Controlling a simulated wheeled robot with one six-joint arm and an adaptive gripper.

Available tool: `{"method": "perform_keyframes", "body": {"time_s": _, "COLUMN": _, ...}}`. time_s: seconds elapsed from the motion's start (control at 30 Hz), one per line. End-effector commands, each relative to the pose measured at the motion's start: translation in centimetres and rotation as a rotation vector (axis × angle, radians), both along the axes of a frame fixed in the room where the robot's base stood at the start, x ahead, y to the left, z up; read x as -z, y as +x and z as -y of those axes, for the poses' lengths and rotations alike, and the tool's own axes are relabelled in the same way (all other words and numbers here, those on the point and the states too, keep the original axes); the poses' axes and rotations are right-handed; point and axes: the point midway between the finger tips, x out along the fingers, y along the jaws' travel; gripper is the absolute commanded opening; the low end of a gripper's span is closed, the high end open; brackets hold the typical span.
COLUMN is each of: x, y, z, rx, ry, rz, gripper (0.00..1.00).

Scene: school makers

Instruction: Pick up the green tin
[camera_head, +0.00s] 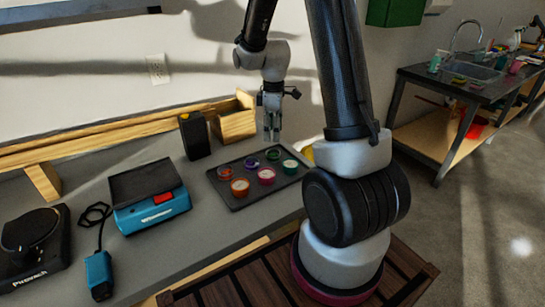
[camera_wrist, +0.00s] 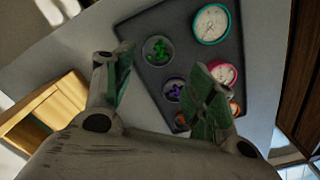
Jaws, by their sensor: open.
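A dark tray (camera_head: 240,203) on the grey bench holds several small round tins. A tin with green contents (camera_head: 273,155) sits at its back; it also shows in the wrist view (camera_wrist: 158,50). A teal-green rimmed tin with a pale top (camera_head: 290,166) is at the tray's right, and at the top of the wrist view (camera_wrist: 211,24). My gripper (camera_head: 272,137) is open and empty, pointing down above the tray's back edge. In the wrist view its fingers (camera_wrist: 163,64) are spread, with the green-filled tin between and beyond the tips.
Nearby in the tray are a purple-filled tin (camera_head: 252,162), a pink tin (camera_head: 266,175) and an orange tin (camera_head: 240,187). A wooden box (camera_head: 236,125) and a black box (camera_head: 194,136) stand behind. A blue device (camera_head: 150,205) is left of the tray.

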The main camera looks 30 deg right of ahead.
Motion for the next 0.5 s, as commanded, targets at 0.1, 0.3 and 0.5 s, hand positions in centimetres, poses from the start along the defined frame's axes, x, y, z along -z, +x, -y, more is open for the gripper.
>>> {"method": "perform_keyframes", "body": {"time_s": 0.1, "x": 1.8, "y": 0.4, "z": 0.3, "rx": -0.033, "ry": 0.001, "rz": -0.015, "gripper": 0.56}}
{"method": "perform_keyframes", "body": {"time_s": 0.3, "x": 4.3, "y": 0.5, "z": 0.2, "rx": -0.041, "ry": 0.002, "rz": -0.017, "gripper": 0.56}}
{"method": "perform_keyframes", "body": {"time_s": 0.5, "x": 7.3, "y": 0.3, "z": -0.3, "rx": -0.040, "ry": 0.003, "rz": -0.020, "gripper": 0.56}}
